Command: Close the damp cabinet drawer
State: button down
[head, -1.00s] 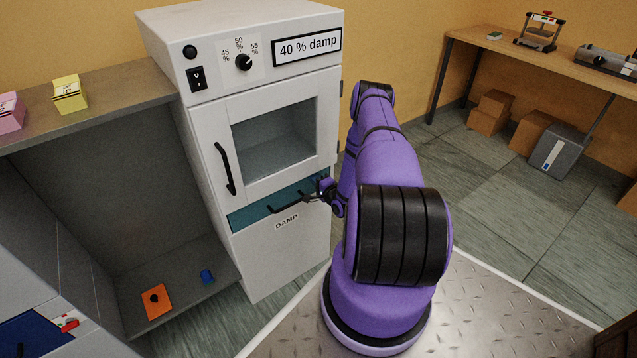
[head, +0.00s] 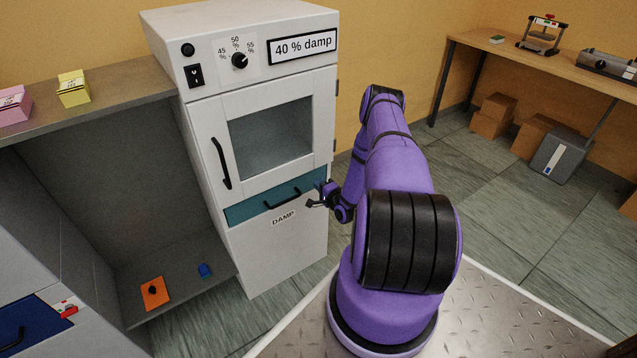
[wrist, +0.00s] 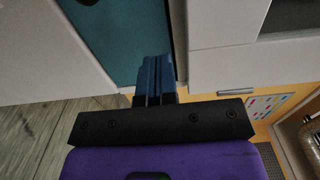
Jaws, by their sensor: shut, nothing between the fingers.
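The damp cabinet (head: 275,255) is a white upright box with a teal drawer (head: 245,212) in its front, below the glass door and above the "DAMP" label. The drawer's front looks about level with the cabinet face in the head view; a small gap cannot be ruled out. Its dark bar handle (head: 282,199) is clear of my gripper. My gripper (head: 314,203) is shut and empty, just right of the handle near the drawer's right end. In the wrist view the fingers (wrist: 154,66) point at the teal drawer front (wrist: 108,35), beside the white panels; contact cannot be told.
The cabinet's glass door (head: 270,135) is shut, with its own black handle. A wooden bench (head: 540,65) and boxes are at right.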

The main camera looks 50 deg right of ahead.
jog(key=v, duration=0.8)
jog(key=shift+s, duration=0.4)
